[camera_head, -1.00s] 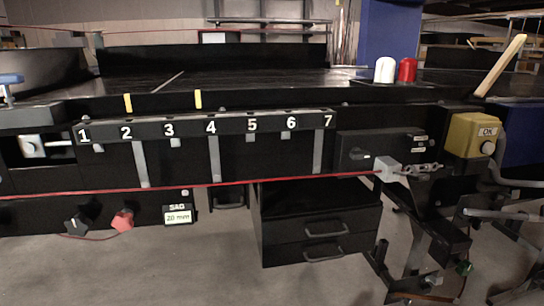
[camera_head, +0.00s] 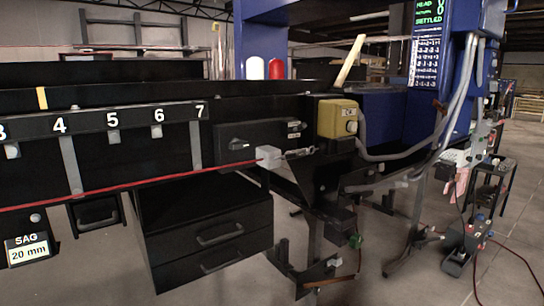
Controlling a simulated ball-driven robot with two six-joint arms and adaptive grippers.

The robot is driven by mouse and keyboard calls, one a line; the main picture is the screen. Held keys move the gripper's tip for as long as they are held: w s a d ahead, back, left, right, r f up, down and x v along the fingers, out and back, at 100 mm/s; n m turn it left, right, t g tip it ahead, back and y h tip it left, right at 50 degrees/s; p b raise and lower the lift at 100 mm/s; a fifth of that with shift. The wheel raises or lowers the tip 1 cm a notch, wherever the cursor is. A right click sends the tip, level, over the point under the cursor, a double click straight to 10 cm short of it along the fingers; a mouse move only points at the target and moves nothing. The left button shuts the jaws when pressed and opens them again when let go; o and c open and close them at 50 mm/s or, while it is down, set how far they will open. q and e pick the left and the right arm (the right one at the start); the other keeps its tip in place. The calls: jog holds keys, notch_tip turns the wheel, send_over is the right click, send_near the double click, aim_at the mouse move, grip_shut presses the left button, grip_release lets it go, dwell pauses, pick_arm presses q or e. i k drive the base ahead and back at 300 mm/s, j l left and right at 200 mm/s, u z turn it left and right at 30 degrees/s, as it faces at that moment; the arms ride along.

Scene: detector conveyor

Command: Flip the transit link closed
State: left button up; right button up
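I cannot tell for sure which part is the transit link. A light grey block (camera_head: 269,157) sits at the right end of a taut red cord (camera_head: 130,187), with a short metal chain or shackle (camera_head: 299,153) just right of it. A black switch box (camera_head: 250,140) with a dark rotary handle is mounted above the block. Neither of my grippers shows in the head view.
A blue frame (camera_head: 400,112) carries a green-text display (camera_head: 430,35). A black drawer unit (camera_head: 205,230) is below the conveyor.

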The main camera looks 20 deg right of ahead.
aim_at(443, 108)
jog(key=z, duration=1.8)
jog(key=i+l+z, duration=0.1)
jog(key=i+z, duration=0.15)
jog(key=i, duration=0.45)
jog(key=i+z, duration=0.2)
jog(key=i, duration=0.55)
jog(key=i+j+z, duration=0.25)
jog(key=i, duration=0.45)
jog(key=l, duration=0.1)
